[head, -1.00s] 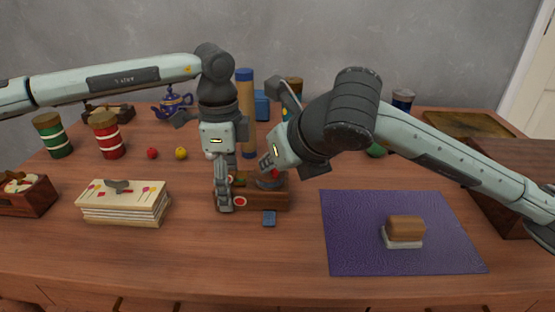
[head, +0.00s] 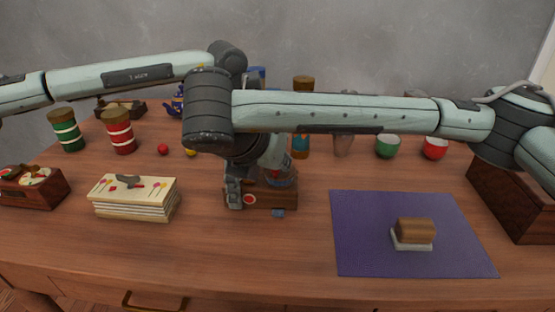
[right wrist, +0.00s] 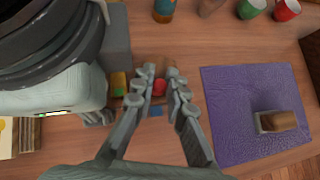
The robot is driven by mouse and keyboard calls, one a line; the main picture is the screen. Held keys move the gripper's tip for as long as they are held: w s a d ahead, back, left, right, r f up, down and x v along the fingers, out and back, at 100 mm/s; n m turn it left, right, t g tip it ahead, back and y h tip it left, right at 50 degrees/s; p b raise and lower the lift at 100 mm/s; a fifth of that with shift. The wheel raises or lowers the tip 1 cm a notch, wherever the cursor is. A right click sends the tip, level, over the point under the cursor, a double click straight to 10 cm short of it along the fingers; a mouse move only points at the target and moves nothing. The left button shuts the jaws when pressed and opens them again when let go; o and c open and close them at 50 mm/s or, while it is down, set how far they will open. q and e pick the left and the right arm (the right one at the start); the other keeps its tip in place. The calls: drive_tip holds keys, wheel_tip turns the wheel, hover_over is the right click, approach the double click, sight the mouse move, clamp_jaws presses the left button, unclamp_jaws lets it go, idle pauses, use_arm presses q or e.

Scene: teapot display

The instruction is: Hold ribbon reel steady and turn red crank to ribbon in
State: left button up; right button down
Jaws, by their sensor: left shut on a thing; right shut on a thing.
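The ribbon reel has a dark wooden base (head: 268,199) that sits on the table left of the purple mat. A short blue strip (head: 278,213), seemingly the ribbon's end, shows at its front edge and in the right wrist view (right wrist: 155,111). My left gripper (head: 234,193) points down and is shut on the base's left end. My right gripper (right wrist: 160,75) is shut on the red crank (right wrist: 160,88), seen between its fingers. In the head view my right arm hides much of the reel's upper part and the crank.
A purple mat (head: 370,250) with a brown-topped block (head: 415,231) lies to the right. A stack of cards (head: 135,197) stands to the left. Red and green jars (head: 119,132), a teapot and cups stand farther back. The table in front is clear.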

drive_tip(key=shift+a+f+m+h, duration=0.1)
drive_tip(key=shift+f+m+h, duration=0.05)
drive_tip(key=shift+m+h, duration=0.2)
idle(0.3)
drive_tip(key=c, duration=1.5)
unclamp_jaws()
